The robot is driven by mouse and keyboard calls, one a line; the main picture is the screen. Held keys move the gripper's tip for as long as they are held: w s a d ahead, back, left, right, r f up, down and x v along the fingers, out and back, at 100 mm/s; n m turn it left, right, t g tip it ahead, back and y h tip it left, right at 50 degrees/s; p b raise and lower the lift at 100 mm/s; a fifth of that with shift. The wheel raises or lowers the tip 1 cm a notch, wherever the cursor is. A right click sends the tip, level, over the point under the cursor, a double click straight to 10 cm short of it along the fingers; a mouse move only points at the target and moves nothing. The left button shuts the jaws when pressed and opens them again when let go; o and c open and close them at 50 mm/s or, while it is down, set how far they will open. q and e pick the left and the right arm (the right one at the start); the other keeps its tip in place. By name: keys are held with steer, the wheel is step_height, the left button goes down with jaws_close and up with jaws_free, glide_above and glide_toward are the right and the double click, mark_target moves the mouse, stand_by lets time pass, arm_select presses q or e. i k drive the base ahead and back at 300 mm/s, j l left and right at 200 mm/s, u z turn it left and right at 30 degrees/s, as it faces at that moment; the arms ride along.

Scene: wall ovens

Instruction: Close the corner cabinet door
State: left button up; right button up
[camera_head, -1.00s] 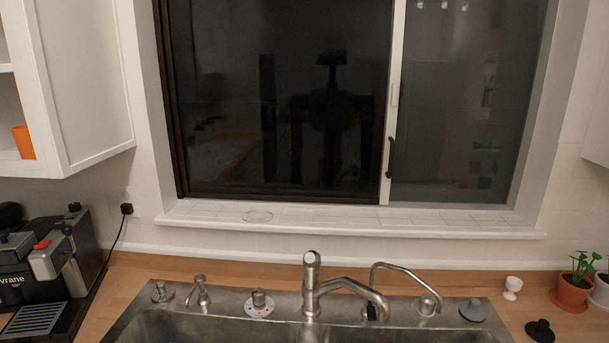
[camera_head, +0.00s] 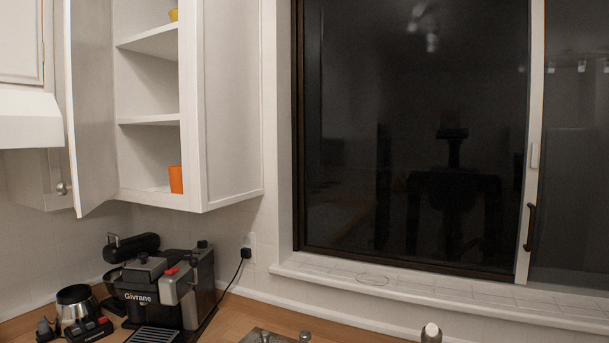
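The corner cabinet (camera_head: 232,105) hangs on the wall at the left, beside the window. Its white door (camera_head: 92,100) stands open, swung out to the left, with a round metal knob (camera_head: 63,188) near its lower left edge. The open front shows shelves (camera_head: 150,120) with an orange cup (camera_head: 175,179) on the bottom and part of a yellow item (camera_head: 173,14) at the top. Neither of my grippers is in view.
A black and silver coffee machine (camera_head: 160,285) stands on the wooden counter below the cabinet, with a smaller appliance (camera_head: 80,312) to its left. A white range hood (camera_head: 28,119) is at the far left. The window (camera_head: 410,130) fills the right side.

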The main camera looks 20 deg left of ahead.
mark_target(86, 27)
steer(key=k+j+u, duration=0.15)
steer(key=j, duration=0.25)
steer(key=k+j+u, duration=0.2)
steer(key=j, duration=0.25)
steer(key=k+j+u, duration=0.15)
steer(key=j, duration=0.25)
steer(key=j+u, duration=0.15)
steer(key=j, duration=0.3)
steer(key=k+j+u, duration=0.15)
steer(key=j, duration=0.3)
